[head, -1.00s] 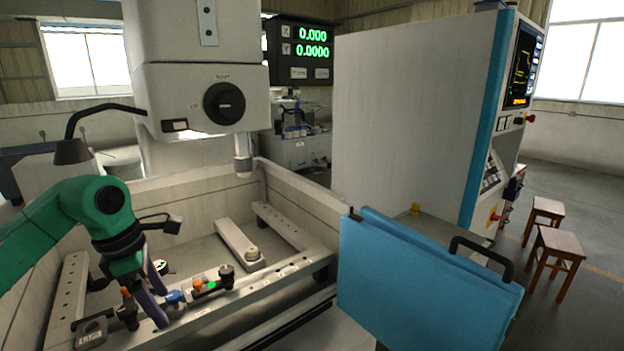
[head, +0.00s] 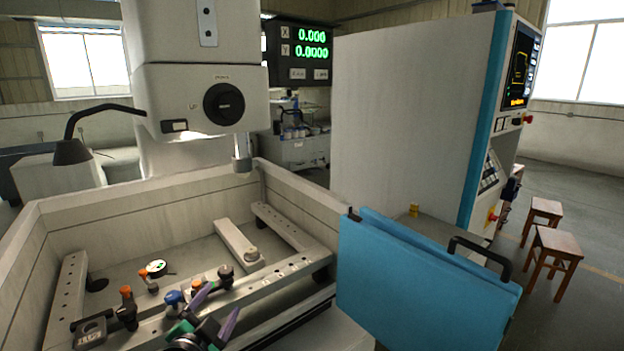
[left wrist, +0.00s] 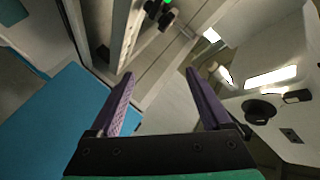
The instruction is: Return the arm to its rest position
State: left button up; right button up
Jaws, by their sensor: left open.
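My left gripper (head: 214,312) is low in the head view, in front of the near rail of the machine tank. Its two purple fingers are spread and hold nothing. In the left wrist view the open fingers (left wrist: 155,95) point toward the tank, with empty space between them. Most of my left arm is out of the head view. My right gripper is not in view.
The tank rail (head: 290,268) carries a dial gauge (head: 156,268), orange-topped clamps (head: 127,303) and a blue knob (head: 174,298). A blue door (head: 425,275) with a black handle stands at the right. The machine head (head: 200,100) hangs above the tank.

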pick_arm(q)
jog(key=s+a+f+n+g, duration=0.2)
jog(key=s+f+n+g, duration=0.3)
jog(key=s+f, duration=0.6)
jog(key=s+a+f+n+g, duration=0.25)
jog(key=s+f+g, duration=0.45)
jog(key=s+f, duration=0.35)
jog(key=s+f+g, duration=0.1)
jog(key=s+f, duration=0.2)
jog(key=f, duration=2)
jog(key=s+a+f+g+b, duration=0.1)
jog(key=s+a+f, duration=0.1)
jog(key=s+f, duration=1.1)
jog(key=s, duration=0.3)
jog(key=shift+a+f+y, duration=0.2)
jog(key=shift+f+y, duration=0.1)
jog(key=shift+f, duration=0.05)
